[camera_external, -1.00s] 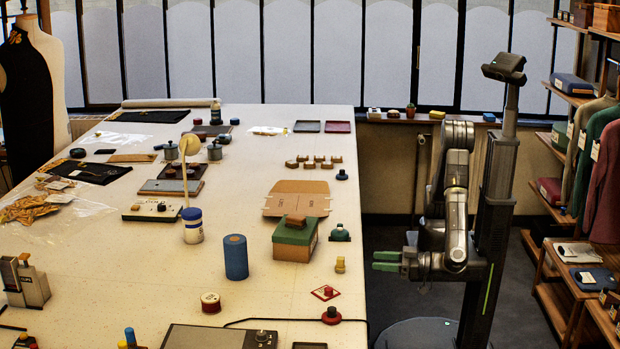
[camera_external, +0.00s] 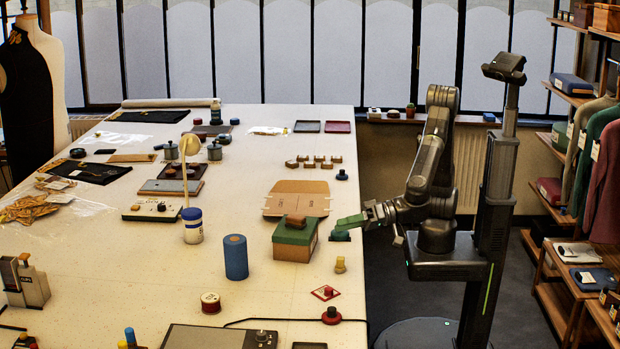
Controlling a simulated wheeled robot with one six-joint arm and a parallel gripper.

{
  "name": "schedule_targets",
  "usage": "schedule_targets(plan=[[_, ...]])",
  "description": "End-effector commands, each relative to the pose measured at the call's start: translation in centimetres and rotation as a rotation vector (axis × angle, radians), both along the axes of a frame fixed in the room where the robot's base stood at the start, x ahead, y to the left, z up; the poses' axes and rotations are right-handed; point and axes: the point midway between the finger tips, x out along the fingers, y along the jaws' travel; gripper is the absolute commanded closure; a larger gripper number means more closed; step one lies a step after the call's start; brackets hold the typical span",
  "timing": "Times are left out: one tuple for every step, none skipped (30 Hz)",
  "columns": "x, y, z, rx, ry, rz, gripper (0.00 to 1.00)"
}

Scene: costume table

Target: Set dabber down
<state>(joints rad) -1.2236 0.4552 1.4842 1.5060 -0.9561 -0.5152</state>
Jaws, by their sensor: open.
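A small dark green dabber-like piece (camera_external: 340,236) stands on the table's right edge, beside the green-lidded box (camera_external: 295,240). My gripper (camera_external: 347,224), with green fingers, reaches in from the right and is over this piece. The fingers cover its upper part, so only its low base shows. I cannot tell whether the fingers touch it. A similar red piece with a dark knob (camera_external: 331,315) stands near the front right edge. It is apart from my gripper.
A flat cardboard piece (camera_external: 297,198) lies behind the box. A small yellow piece (camera_external: 340,264) stands in front of my gripper. A red-edged diamond card (camera_external: 325,293) lies nearer the front. A blue cylinder (camera_external: 236,257) stands left of the box.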

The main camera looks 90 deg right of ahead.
Motion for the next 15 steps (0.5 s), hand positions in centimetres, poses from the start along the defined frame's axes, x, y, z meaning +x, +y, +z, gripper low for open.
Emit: schedule_targets(plan=[[1.4, -0.4, 0.0, 0.084, 0.041, 0.023, 0.55], [2.0, -0.4, 0.0, 0.139, 0.071, 0.043, 0.55], [2.8, -0.5, -0.1, 0.211, 0.112, 0.068, 0.55], [3.4, -0.6, -0.1, 0.265, 0.144, 0.086, 0.55], [3.8, -0.6, -0.1, 0.318, 0.178, 0.104, 0.55], [4.4, -0.8, -0.2, 0.387, 0.225, 0.125, 0.55], [4.8, -1.0, -0.2, 0.438, 0.263, 0.141, 0.55], [5.2, -1.2, -0.2, 0.487, 0.302, 0.155, 0.55], [5.6, -1.5, -0.2, 0.552, 0.354, 0.172, 0.55], [5.9, -1.7, -0.3, 0.6, 0.397, 0.184, 0.55], [6.1, -2.0, -0.3, 0.647, 0.439, 0.195, 0.55], [6.3, -2.4, -0.2, 0.708, 0.499, 0.208, 0.55], [6.5, -2.7, -0.2, 0.753, 0.544, 0.215, 0.55], [6.6, -3.1, -0.2, 0.797, 0.591, 0.221, 0.55], [6.7, -3.6, -0.2, 0.853, 0.657, 0.228, 0.55]])
